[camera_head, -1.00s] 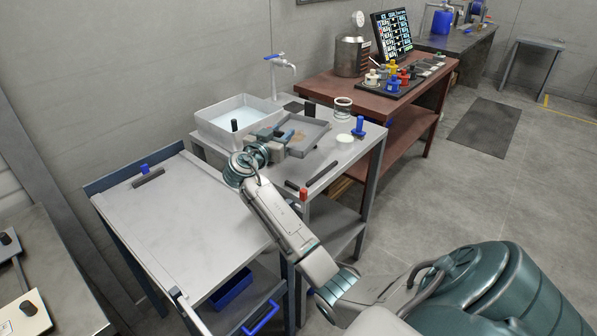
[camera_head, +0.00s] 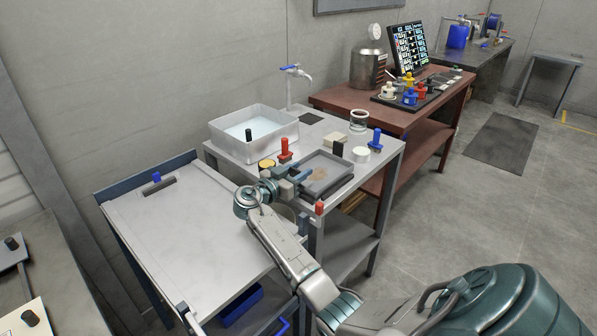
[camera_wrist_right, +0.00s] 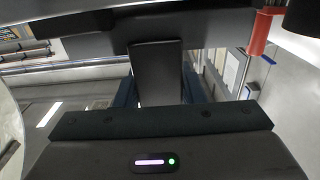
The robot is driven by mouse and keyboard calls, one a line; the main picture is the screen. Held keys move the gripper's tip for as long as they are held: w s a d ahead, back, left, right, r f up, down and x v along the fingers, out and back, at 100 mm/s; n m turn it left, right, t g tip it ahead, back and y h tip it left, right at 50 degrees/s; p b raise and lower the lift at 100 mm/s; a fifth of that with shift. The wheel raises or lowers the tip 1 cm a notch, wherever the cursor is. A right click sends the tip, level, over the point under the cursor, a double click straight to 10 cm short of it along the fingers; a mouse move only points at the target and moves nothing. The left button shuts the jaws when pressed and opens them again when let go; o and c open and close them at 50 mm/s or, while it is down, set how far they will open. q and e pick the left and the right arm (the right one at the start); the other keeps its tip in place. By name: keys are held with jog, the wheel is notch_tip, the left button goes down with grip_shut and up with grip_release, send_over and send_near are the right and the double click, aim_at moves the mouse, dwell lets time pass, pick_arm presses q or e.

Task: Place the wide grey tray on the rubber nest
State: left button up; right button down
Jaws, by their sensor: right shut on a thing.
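The wide grey tray (camera_head: 318,186) is at the front right of the grey metal table, with a brownish patch on its floor. My right gripper (camera_head: 288,184) is shut on its left side. The tray looks level and low over the tabletop; I cannot tell whether it rests or hangs just above. The rubber nest is not clearly seen; dark strips that lay in this spot before are now mostly hidden by the tray. The right wrist view shows mainly dark close surfaces and a red knob (camera_wrist_right: 261,32) at upper right. My left gripper is not in view.
A white tub of liquid (camera_head: 253,130) stands behind. A red-handled piece (camera_head: 285,150), a cream block (camera_head: 335,139), a white puck (camera_head: 361,155) and a blue-handled piece (camera_head: 375,140) surround the tray closely. The pale table (camera_head: 200,225) at left is mostly clear.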

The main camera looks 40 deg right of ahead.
jog(key=shift+f, duration=0.4)
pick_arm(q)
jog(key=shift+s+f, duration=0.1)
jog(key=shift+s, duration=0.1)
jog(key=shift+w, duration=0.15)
pick_arm(e)
jog(key=c, duration=0.9)
grip_release()
jog(key=shift+a, duration=0.25)
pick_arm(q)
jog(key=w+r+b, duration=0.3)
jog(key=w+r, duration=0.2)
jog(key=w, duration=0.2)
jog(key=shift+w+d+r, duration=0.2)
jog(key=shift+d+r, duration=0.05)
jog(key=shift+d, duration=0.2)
pick_arm(e)
jog(key=shift+s+a, duration=0.2)
jog(key=shift+a, duration=1.7)
jog(key=shift+s+a, duration=0.15)
jog(key=shift+a, duration=1.8)
jog(key=shift+s+a, duration=0.2)
jog(key=shift+a, duration=1.7)
